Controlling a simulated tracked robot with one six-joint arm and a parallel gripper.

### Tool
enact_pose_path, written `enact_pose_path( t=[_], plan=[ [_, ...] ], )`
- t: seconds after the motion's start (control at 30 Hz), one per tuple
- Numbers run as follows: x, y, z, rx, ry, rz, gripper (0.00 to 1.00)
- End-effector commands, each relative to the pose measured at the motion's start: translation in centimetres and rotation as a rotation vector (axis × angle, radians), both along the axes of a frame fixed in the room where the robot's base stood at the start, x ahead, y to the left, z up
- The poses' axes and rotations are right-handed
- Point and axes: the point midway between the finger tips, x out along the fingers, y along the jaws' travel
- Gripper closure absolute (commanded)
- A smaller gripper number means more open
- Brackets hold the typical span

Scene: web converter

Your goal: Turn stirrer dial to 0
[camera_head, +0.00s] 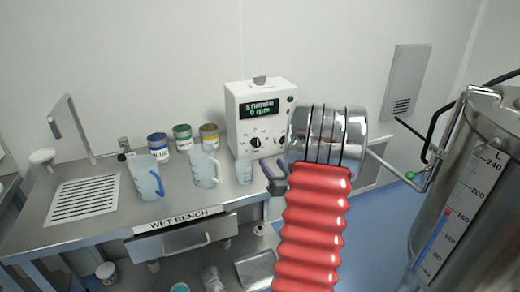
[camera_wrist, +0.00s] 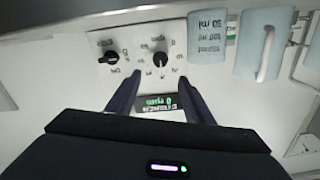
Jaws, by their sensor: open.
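The stirrer control box (camera_head: 262,112) is white and stands at the back of the wet bench. Its green display (camera_head: 259,108) reads 0 rpm. The round black stirrer dial (camera_head: 256,142) sits low on its front, with numbers around it. In the wrist view, upside down, the dial (camera_wrist: 160,60) has its white pointer mark toward the lower side of the picture; which number it meets is unclear. A second black knob (camera_wrist: 110,57), marked ON and OFF, is beside it. My gripper (camera_wrist: 160,95) is open and empty, its fingers spread either side of the display, apart from the dial.
Measuring jugs (camera_head: 146,178) (camera_head: 205,168) and a small beaker (camera_head: 244,172) stand in front and left of the box. Several paint-like tins (camera_head: 183,137) are behind them. A steel vessel (camera_head: 475,190) stands at right.

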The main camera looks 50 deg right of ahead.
Motion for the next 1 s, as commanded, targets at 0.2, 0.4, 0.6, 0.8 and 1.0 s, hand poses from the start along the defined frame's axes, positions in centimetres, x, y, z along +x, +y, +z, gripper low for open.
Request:
enact_pose_path(
  t=[0.2,0.4,0.6,0.8,1.0],
  plan=[
    [2.8,-1.5,0.0,-0.002,-0.001,0.002,0.53],
    [5.4,-3.1,0.0,-0.001,-0.001,0.002,0.53],
    [8.0,-4.7,0.0,-0.001,0.000,0.001,0.53],
    [9.9,-5.9,0.0,0.000,-0.001,0.000,0.53],
    [10.6,-6.3,0.0,0.000,0.000,0.000,0.53]
  ],
)
